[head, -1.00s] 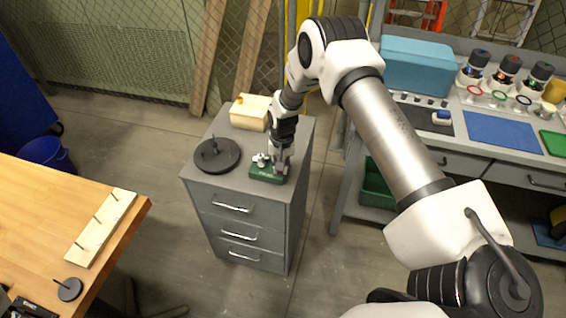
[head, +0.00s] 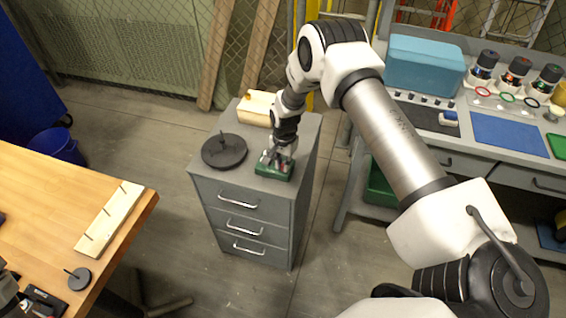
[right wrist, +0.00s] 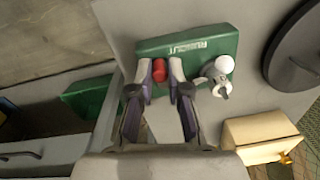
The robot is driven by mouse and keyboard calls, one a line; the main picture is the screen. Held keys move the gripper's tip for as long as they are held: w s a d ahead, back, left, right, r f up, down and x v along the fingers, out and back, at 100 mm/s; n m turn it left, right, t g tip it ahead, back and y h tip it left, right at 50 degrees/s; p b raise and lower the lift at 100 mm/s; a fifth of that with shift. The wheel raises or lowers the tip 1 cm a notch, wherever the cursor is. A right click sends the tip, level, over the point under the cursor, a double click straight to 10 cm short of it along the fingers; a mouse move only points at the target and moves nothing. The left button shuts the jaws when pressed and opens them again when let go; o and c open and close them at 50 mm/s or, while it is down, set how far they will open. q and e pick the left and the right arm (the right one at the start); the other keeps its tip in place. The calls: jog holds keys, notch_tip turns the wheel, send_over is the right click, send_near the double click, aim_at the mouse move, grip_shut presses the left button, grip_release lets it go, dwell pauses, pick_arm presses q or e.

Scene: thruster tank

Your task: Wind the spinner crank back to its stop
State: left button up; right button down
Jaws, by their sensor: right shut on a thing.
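The spinner device is a small green box (head: 272,172) on top of a grey drawer cabinet. In the right wrist view the green box (right wrist: 205,45) carries a lettered label, a red knob (right wrist: 160,70) and a white round knob (right wrist: 224,65) above a small metal part. My right gripper (head: 277,158) reaches down onto the box from above. In the right wrist view its fingers (right wrist: 160,76) are shut on the red knob, one on each side. The crank's arm is mostly hidden. A dark part at the lower left edge may be my left gripper; its fingers do not show.
A black round disc (head: 224,150) with a central post lies left of the box on the cabinet (head: 207,174). A pale wooden box (head: 256,107) stands behind. A wooden table (head: 60,195) with a pegged board (head: 108,220) is at left, a workbench at right.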

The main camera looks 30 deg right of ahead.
jog(key=shift+s+f, duration=0.1)
jog(key=c, duration=1.1)
grip_release()
notch_tip(320, 180, up, 12)
jog(key=shift+d, duration=0.1)
jog(key=shift+s, duration=0.1)
